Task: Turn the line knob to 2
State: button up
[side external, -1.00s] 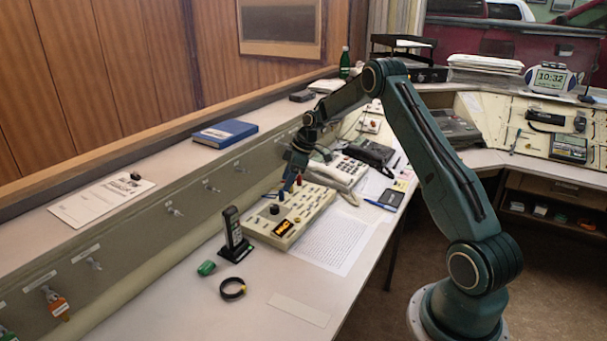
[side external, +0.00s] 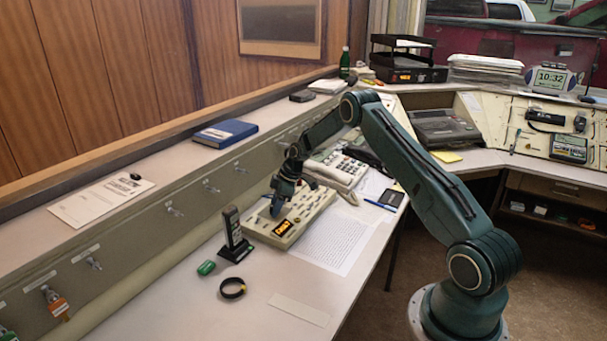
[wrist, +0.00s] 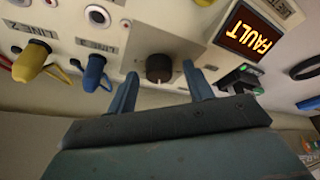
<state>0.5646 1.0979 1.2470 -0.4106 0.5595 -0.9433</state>
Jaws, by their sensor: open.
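The black line knob (wrist: 159,68) is on the cream console panel (wrist: 210,12) in the wrist view, with a small pale mark on its lower edge. My gripper (wrist: 160,72) is open, one finger to each side of the knob, with a gap visible on both sides. In the side view my gripper (side external: 276,207) is low over the near part of the console (side external: 318,206) and hides the knob. I cannot read any numbers around the knob.
A lit display (wrist: 249,32) reading FAULT is right of the knob. A blue plug (wrist: 94,73) and yellow plug (wrist: 30,60) are to its left. A black handheld device (side external: 234,236) stands by the console. A black ring (side external: 232,288) and green item (side external: 206,268) lie nearby.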

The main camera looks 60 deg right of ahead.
jog(key=c, duration=1)
jog(key=shift+o, duration=0.2)
jog(key=shift+m, duration=0.4)
jog(key=m, duration=0.1)
jog(key=m+h, duration=0.1)
jog(key=m, duration=0.1)
jog(key=m+h, duration=0.1)
jog(key=shift+a+m+t, duration=0.25)
jog(key=shift+m+t, duration=0.05)
jog(key=shift+m, duration=0.1)
jog(key=m+h, duration=0.1)
jog(key=m, duration=0.3)
jog(key=shift+h, duration=0.4)
jog(key=o, duration=1)
jog(key=shift+c, duration=0.2)
